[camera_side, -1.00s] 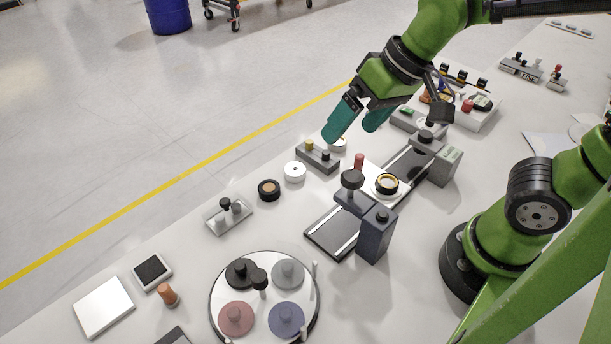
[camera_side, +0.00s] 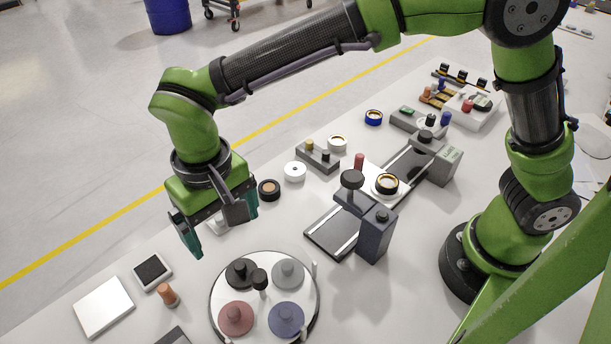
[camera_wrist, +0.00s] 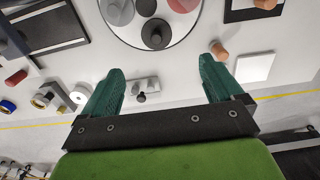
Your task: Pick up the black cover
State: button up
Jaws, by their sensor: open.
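The black cover (camera_side: 238,273) is a round dark disc with a knob, lying at the back left of the round white turntable (camera_side: 262,333). It also shows near the top of the wrist view (camera_wrist: 155,34). My gripper (camera_side: 220,228) is in the air behind and left of the turntable, fingers pointing down and apart, with nothing between them. In the wrist view the two teal fingers of my gripper (camera_wrist: 160,68) stand wide apart, and the black cover is beyond their tips, not touched.
Grey (camera_side: 288,273), red (camera_side: 236,319) and blue (camera_side: 286,320) covers share the turntable around a black centre post (camera_side: 260,281). A thin white post (camera_side: 314,270) stands at its right edge. A small knobbed fixture (camera_wrist: 141,93) is below my gripper. An orange peg (camera_side: 168,295) stands left.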

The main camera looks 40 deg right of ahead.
aim_at(240, 265)
notch_tip(240, 265, down, 8)
jog(key=shift+r, duration=0.1)
jog(key=f, duration=0.5)
jog(key=shift+s+d, duration=0.1)
jog(key=shift+d, duration=0.2)
